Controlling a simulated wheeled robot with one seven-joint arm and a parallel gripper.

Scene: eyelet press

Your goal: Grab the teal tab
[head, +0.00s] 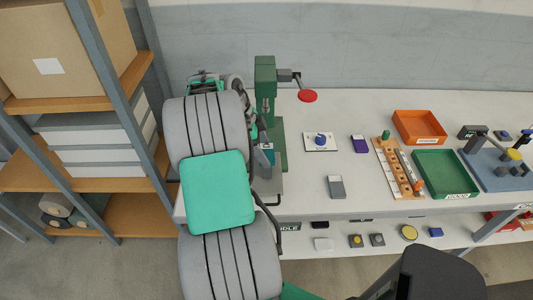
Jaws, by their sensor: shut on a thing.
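The green eyelet press (265,76) stands at the left end of the white bench, with a side lever ending in a red knob (308,96). My gripper (261,143) is low at the front of the press, mostly hidden behind my own arm. It is shut on a small teal piece (268,147), which I take for the teal tab. The tab is small in this view, and the fingertips do not show clearly. I cannot tell whether the tab still touches the press.
Right of the press are a white plate with a blue knob (320,140), a purple block (359,144), a grey block (337,187), a wooden rack (395,170), an orange tray (419,127) and a green tray (445,174). A shelf unit (125,105) stands close on the left.

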